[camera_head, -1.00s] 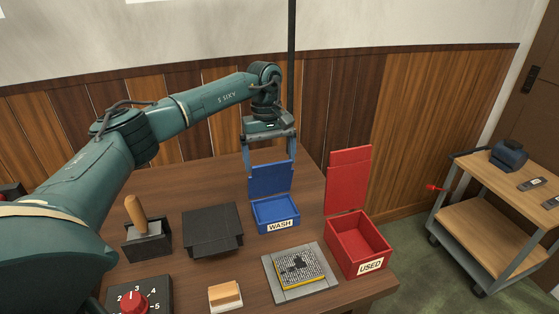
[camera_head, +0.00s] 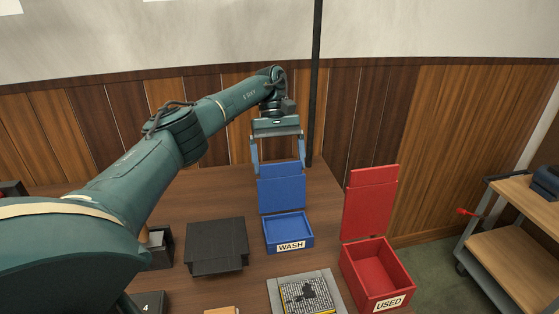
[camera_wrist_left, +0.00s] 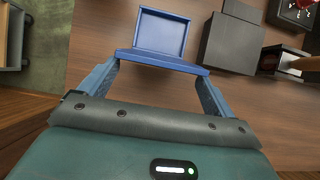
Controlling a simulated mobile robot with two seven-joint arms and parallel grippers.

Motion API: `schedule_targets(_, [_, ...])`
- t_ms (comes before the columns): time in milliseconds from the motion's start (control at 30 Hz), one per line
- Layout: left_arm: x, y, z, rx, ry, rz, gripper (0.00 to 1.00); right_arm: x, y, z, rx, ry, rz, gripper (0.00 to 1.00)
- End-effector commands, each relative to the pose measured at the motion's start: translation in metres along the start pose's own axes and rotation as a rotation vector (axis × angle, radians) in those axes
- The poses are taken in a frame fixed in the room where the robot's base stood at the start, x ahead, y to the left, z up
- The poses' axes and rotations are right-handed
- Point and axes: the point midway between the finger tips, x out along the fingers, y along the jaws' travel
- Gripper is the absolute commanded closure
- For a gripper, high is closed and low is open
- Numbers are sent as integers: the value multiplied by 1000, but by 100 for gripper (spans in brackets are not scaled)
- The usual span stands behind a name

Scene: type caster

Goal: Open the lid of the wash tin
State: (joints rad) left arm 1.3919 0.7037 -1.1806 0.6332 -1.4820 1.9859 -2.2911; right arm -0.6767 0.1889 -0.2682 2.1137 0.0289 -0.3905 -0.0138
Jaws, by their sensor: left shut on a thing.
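The blue wash tin (camera_head: 290,247) stands on the table with its label facing me and its inside showing empty. Its blue lid (camera_head: 282,195) stands raised at the tin's back edge, so the tin is open. In the left wrist view the tin (camera_wrist_left: 160,35) is beyond the lid (camera_wrist_left: 163,62), which is seen nearly edge-on. My left gripper (camera_head: 279,167) is above and behind the tin, its two fingers on either side of the lid's upper part, shut on it. The left gripper also shows in the left wrist view (camera_wrist_left: 160,70). My right gripper is not in view.
A red open bin labelled USED (camera_head: 350,268), with its red lid (camera_head: 370,205) up, stands to the right. A black box (camera_head: 217,243) is to the left. A grey plate with a type block (camera_head: 306,294) lies in front. A cart (camera_head: 512,255) stands at the far right.

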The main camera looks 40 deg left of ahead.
Motion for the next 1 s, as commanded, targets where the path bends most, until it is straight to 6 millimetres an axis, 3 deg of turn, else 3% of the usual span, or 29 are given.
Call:
schedule_targets(33, [8,-2,-3,-6,-3,-12,51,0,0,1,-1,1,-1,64])
schedule_targets(300, [7,-2,-3,-6,-3,-12,51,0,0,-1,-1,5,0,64])
schedule_targets(333, [7,-1,-3,-6,-2,-12,8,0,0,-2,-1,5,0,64])
schedule_targets(433, [6,-1,-3,-5,-3,-10,0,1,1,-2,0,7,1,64])
schedule_targets(767, [-4,-1,3,-3,-1,-5,0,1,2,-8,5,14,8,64])
schedule_targets(1000, [-47,-1,27,-3,1,-5,0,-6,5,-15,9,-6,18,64])
